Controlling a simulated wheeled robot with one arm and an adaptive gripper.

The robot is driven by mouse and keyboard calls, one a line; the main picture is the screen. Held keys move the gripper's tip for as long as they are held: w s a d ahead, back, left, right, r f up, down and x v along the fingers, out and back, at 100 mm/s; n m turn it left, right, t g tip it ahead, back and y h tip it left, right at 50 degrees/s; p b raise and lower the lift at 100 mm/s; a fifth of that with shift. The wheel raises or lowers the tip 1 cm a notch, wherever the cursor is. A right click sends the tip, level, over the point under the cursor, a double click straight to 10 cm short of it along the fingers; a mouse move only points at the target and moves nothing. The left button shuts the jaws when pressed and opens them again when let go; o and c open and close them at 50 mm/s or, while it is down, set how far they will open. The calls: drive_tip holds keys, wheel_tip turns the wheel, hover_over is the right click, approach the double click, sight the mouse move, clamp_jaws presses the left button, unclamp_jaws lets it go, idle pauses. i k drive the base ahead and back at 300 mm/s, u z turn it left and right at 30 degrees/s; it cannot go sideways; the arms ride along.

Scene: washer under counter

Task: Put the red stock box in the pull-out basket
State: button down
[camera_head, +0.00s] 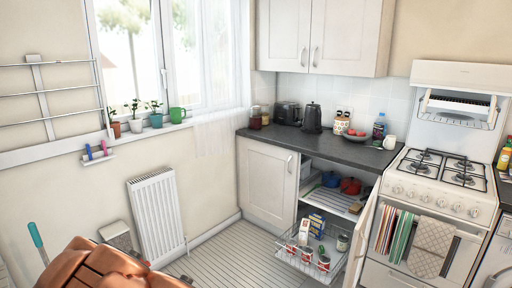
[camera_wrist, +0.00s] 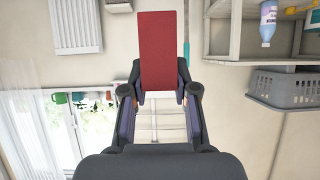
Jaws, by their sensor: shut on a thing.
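The red stock box (camera_wrist: 157,48) shows in the wrist view as a plain red upright rectangle. My gripper (camera_wrist: 160,93) is shut on its near end, with one finger at each side. The box and gripper are not in the head view, where only part of my arm shows at lower left. The pull-out basket (camera_head: 284,250) is a wire basket, drawn out of the open lower cabinet in the head view. It holds several tins, cartons and a jar. Its floor is mostly hidden by them.
The open cabinet door (camera_head: 362,238) stands at the basket's right, beside the white cooker (camera_head: 420,225). Above the basket, a shelf holds a blue pot (camera_head: 330,179) and a red pot (camera_head: 350,186). A radiator (camera_head: 157,215) is on the left wall. Floor left of the basket is clear.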

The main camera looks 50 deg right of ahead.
sight(334, 260)
drive_tip(key=z, duration=3.3)
drive_tip(key=i, duration=0.8)
